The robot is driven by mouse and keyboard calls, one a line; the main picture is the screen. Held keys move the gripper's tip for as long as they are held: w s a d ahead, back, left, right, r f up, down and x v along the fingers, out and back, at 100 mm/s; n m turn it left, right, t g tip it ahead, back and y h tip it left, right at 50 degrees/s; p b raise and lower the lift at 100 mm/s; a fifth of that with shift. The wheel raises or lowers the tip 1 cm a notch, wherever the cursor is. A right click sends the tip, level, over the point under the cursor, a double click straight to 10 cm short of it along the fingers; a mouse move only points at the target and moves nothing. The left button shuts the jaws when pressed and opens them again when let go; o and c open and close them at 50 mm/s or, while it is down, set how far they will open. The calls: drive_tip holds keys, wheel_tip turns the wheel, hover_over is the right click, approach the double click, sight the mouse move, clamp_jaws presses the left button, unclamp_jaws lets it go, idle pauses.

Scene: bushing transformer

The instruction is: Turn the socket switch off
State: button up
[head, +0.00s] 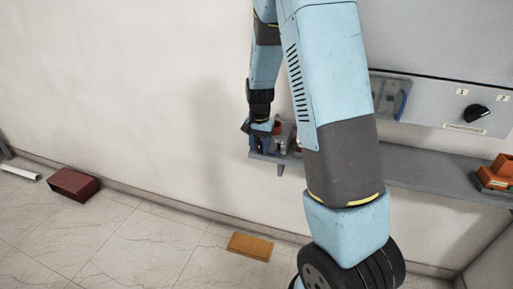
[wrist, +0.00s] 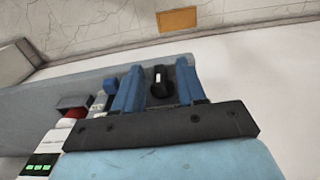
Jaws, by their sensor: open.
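In the wrist view my gripper (wrist: 158,70) shows two blue fingers standing apart, so it is open. A black rotary knob (wrist: 159,88) with a white mark lies between the fingers, nearer the right one; whether either finger touches it I cannot tell. This looks like the socket switch. In the head view my gripper (head: 261,127) is small, at the left end of the wall shelf, and the knob there is hidden.
A grey shelf (head: 425,172) runs along the wall. A grey panel has another black knob (head: 477,112), marked 1 and 2. Orange blocks (head: 497,173) sit on the shelf's right. A dark red box (head: 74,185) and an orange-brown plate (head: 250,246) lie on the floor.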

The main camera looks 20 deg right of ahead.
drive_tip(key=shift+f, duration=0.3)
